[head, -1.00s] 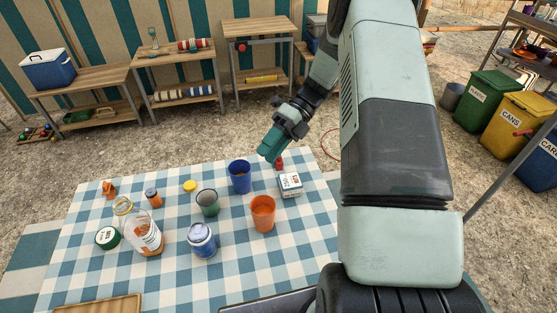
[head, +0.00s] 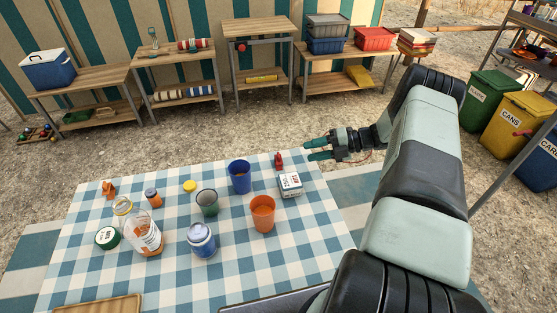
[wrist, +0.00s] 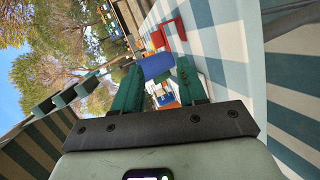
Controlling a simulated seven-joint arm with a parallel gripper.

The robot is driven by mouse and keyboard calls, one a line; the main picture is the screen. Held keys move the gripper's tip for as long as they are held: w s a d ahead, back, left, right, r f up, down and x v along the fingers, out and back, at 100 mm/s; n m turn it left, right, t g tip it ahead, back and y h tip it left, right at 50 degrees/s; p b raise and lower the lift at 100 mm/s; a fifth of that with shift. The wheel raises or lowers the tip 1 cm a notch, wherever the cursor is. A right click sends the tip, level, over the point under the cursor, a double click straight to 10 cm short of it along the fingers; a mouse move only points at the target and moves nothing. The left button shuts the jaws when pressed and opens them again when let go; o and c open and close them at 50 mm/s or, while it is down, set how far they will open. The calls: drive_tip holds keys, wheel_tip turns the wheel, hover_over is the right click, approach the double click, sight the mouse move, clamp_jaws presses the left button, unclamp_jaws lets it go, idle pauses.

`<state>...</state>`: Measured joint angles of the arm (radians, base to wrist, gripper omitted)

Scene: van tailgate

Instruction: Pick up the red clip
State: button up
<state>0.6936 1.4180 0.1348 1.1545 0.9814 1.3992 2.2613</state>
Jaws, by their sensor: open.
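The red clip (head: 279,161) stands on the far edge of the checked tablecloth, just behind the white box (head: 290,182). My gripper (head: 309,149) is to the right of the clip in the head view, apart from it, with its green fingers pointing left. It is open, with nothing held. In the wrist view, a red frame-like shape that looks like the clip (wrist: 181,29) shows beyond the fingertips, above and to the right of the gap. A blue cup (wrist: 155,67) shows between the fingers (wrist: 158,66), farther off.
The blue cup (head: 240,178) stands left of the clip, and an orange cup (head: 262,212) stands nearer. Open ground lies behind the table.

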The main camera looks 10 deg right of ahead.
sight(281, 159)
drive_tip(key=x, duration=0.5)
drive_tip(key=shift+a+f, duration=0.15)
drive_tip(key=shift+f, duration=0.1)
drive_tip(key=x, duration=0.5)
drive_tip(key=shift+w+a, duration=0.25)
drive_tip(key=shift+w, duration=0.05)
drive_tip(key=shift+c, duration=0.4)
drive_tip(key=c, duration=0.7)
